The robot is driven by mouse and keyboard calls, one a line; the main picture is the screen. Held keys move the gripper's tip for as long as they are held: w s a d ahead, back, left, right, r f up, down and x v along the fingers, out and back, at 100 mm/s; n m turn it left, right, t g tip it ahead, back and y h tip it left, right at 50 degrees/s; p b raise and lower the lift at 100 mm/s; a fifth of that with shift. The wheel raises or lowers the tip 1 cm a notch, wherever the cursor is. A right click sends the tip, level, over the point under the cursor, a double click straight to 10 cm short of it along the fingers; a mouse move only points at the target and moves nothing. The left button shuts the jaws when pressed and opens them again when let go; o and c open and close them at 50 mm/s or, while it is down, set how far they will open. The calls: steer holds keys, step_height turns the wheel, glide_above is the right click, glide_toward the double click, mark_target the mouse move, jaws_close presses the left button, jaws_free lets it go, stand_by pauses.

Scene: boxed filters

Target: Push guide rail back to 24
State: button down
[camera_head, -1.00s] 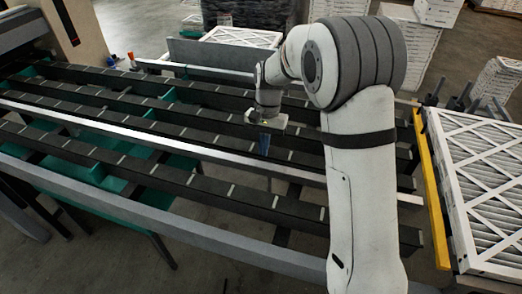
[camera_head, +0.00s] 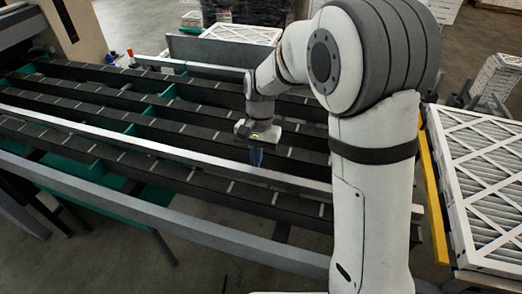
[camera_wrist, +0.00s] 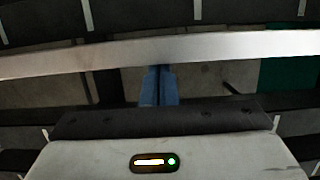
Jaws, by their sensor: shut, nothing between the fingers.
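The guide rail (camera_head: 150,146) is a long pale metal bar lying lengthwise across the conveyor, running from the left edge to behind my arm. It also crosses the upper part of the wrist view (camera_wrist: 230,46). My gripper (camera_head: 256,160) points down at the rail's far side, with its blue fingers together and empty. In the wrist view the fingertips (camera_wrist: 158,70) meet the rail's edge; actual contact is hard to tell. No scale or number 24 is legible.
Dark slatted conveyor strips (camera_head: 195,187) run parallel to the rail, with green cross-members (camera_head: 118,175) below. A grey side beam (camera_head: 200,230) lies nearest. Boxed filters (camera_head: 485,170) stand at right behind a yellow bar (camera_head: 432,190). Another far rail (camera_head: 160,63) crosses the back.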

steer(key=s+a+b, duration=0.1)
steer(key=s+a, duration=0.2)
steer(key=s, duration=1)
steer(key=shift+a, duration=0.35)
steer(key=a+v, duration=0.1)
steer(key=v, duration=0.7)
steer(key=s+d+n+t, duration=0.1)
steer(key=s+d+t, duration=0.1)
steer(key=d, duration=0.9)
steer(key=s+d+r+n+t, duration=0.1)
steer(key=s+d+n+t, duration=0.1)
steer(key=d, duration=0.8)
steer(key=shift+s+d+t+h, duration=0.4)
steer(key=shift+s+t, duration=0.35)
steer(key=shift+t, duration=0.15)
steer(key=shift+r, duration=0.1)
